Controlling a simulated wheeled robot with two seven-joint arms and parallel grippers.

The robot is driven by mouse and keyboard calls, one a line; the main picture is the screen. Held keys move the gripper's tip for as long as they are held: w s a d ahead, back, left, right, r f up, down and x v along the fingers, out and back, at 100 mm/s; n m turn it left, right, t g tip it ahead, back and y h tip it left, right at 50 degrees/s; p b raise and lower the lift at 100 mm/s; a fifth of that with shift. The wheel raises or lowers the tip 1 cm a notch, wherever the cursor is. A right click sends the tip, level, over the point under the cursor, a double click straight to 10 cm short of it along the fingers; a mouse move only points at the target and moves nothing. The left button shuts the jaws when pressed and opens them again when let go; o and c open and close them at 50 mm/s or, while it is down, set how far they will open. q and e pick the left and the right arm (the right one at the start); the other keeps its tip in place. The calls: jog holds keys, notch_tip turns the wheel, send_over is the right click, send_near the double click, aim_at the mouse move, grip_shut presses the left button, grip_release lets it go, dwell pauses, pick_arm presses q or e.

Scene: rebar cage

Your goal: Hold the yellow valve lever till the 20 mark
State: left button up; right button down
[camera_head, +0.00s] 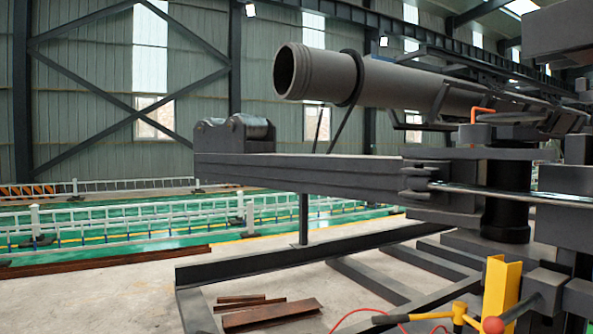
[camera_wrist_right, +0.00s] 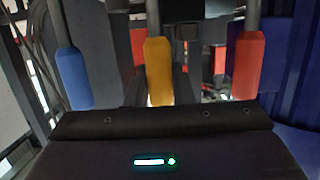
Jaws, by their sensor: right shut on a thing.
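The yellow valve lever (camera_wrist_right: 159,70) stands upright in the middle of the right wrist view, a yellow grip on a metal rod. My right gripper (camera_wrist_right: 160,105) shows as a dark body with a small green light along the bottom. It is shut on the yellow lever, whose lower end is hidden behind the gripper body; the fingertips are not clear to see. The right gripper is not seen in the head view, and my left gripper is in neither view. No gauge or 20 mark can be made out.
A blue lever (camera_wrist_right: 73,78) stands left of the yellow one and a red lever (camera_wrist_right: 247,65) right of it, both close by. In the head view, a large grey pipe (camera_head: 400,84) lies above a steel beam (camera_head: 300,168). White railings (camera_head: 110,222) stand behind.

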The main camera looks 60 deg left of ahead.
jog(key=shift+w+r+g+p, duration=0.15)
jog(key=shift+w+g+p, duration=0.15)
jog(key=shift+p, duration=0.3)
jog(key=shift+w+p, duration=0.15)
jog(key=shift+p, duration=0.15)
jog(key=shift+f, duration=0.2)
jog(key=shift+w+d+g+p, duration=0.1)
jog(key=shift+w+g+p, duration=0.45)
jog(key=shift+g+p, duration=0.1)
